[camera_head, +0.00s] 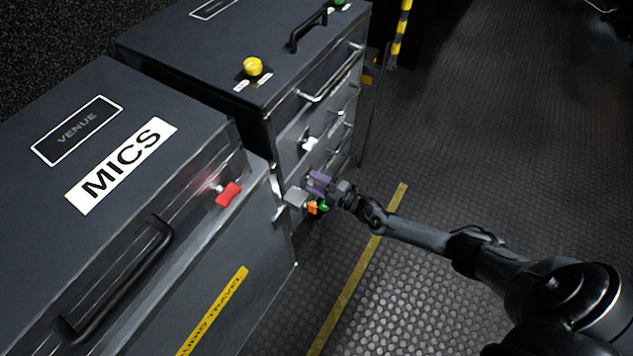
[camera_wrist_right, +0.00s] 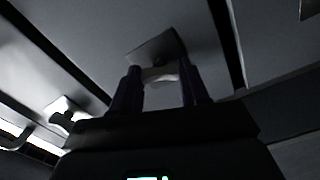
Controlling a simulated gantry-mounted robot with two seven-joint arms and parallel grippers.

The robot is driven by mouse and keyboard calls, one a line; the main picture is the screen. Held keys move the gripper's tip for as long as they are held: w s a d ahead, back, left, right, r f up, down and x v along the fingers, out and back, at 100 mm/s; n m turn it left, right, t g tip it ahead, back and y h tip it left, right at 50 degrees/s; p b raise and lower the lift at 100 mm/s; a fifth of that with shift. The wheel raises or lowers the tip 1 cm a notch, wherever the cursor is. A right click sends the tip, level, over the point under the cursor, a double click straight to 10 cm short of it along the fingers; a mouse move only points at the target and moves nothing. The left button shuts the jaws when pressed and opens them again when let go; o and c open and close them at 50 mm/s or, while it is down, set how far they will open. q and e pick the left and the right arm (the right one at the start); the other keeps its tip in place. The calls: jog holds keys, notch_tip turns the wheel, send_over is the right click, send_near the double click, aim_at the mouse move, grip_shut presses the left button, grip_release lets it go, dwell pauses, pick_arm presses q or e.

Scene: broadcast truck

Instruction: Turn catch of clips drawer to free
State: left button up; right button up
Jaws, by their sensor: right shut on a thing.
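My right gripper (camera_head: 319,184), with purple fingers, is at the front of the drawer cabinet (camera_head: 200,62), low on its drawer face. In the right wrist view the gripper (camera_wrist_right: 162,90) is shut on a pale catch (camera_wrist_right: 160,73). The catch sits on a light square plate (camera_wrist_right: 150,50) on the drawer front, between the two fingers. The fingers hide part of the catch, and I cannot tell its exact turn. No label naming the clips drawer is readable. My left gripper is not in view.
A higher catch (camera_head: 309,143) shows on the cabinet; another catch (camera_wrist_right: 66,112) shows left in the wrist view. A MICS case (camera_head: 125,215) with a red latch (camera_head: 228,194) stands close on the left. A yellow knob (camera_head: 252,66) tops the cabinet. The floor (camera_head: 480,150) at right is clear.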

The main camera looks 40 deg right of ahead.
jog(key=shift+r+n, duration=0.1)
jog(key=shift+n, duration=1.1)
jog(key=o, duration=1.1)
jog(key=shift+w+a, duration=0.1)
jog(key=shift+c, duration=0.2)
jog(key=p+v, duration=0.4)
jog(key=v, duration=0.6)
jog(key=shift+s, duration=0.4)
